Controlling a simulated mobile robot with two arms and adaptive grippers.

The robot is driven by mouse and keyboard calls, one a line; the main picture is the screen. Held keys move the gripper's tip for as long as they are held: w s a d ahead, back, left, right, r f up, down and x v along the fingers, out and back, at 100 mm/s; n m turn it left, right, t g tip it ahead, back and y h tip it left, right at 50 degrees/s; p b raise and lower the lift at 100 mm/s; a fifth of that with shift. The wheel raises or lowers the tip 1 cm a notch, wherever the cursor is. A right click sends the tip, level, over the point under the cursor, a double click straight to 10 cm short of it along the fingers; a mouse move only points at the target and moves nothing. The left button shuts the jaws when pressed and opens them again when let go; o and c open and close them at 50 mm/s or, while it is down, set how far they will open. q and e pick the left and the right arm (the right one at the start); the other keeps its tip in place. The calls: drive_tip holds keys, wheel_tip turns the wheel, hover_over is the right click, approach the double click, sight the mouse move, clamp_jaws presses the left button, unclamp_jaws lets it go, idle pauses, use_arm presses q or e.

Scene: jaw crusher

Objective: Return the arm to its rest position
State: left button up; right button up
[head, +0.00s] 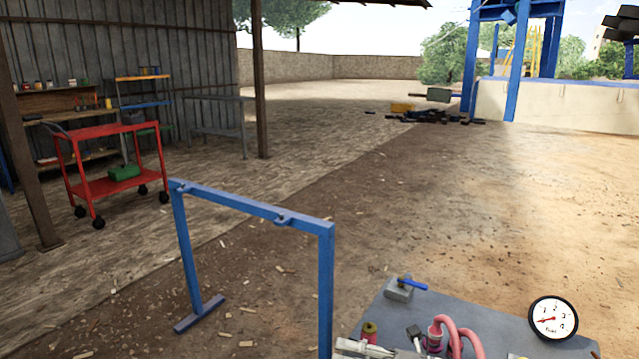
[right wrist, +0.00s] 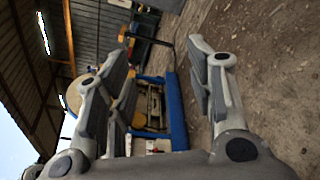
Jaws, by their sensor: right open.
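My right gripper (right wrist: 162,62) is open in the right wrist view, its two grey fingers wide apart with nothing held between them. Beyond the fingers stands a blue-framed piece of equipment (right wrist: 175,110) with yellow and grey parts, apart from the gripper. My left gripper does not show in either view. A pale grey part (head: 365,348) is cut off by the bottom edge of the head view; I cannot tell what it belongs to.
A blue metal stand (head: 255,206) rises in front. A red cart (head: 110,132) stands left. The ground beyond is mostly clear.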

drive_tip(key=w+d+f+m+t+h, duration=0.2)
drive_tip(key=d+f+m+t+h, duration=0.3)
drive_tip(key=m, duration=0.5)
drive_tip(key=w+d+f+m+t+h, duration=0.1)
drive_tip(key=d+f+m+t+h, duration=0.35)
drive_tip(key=f+m, duration=0.4)
drive_tip(key=s+d+f+m+g+h, duration=0.3)
drive_tip(key=s+f+m, duration=0.35)
drive_tip(key=f, duration=0.25)
drive_tip(key=s+d+f+m+g+h, duration=0.3)
drive_tip(key=s+d+f+m, duration=0.15)
drive_tip(key=s+f, duration=0.4)
drive_tip(key=s+a+f+m+g, duration=0.1)
drive_tip(key=s+f+m+g, duration=0.25)
drive_tip(key=s+f, duration=0.45)
drive_tip(key=s+a+f+m+g, duration=0.15)
drive_tip(key=s+f+g, duration=0.3)
drive_tip(key=s, duration=0.75)
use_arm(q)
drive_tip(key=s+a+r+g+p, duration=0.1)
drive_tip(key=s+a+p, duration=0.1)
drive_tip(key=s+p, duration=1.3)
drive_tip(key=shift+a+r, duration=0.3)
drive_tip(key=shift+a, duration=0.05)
use_arm(e)
drive_tip(key=s+d+r, duration=0.1)
drive_tip(key=s+d, duration=0.2)
drive_tip(key=s, duration=1.2)
drive_tip(key=shift+r+m, duration=0.2)
drive_tip(key=shift+m, duration=0.15)
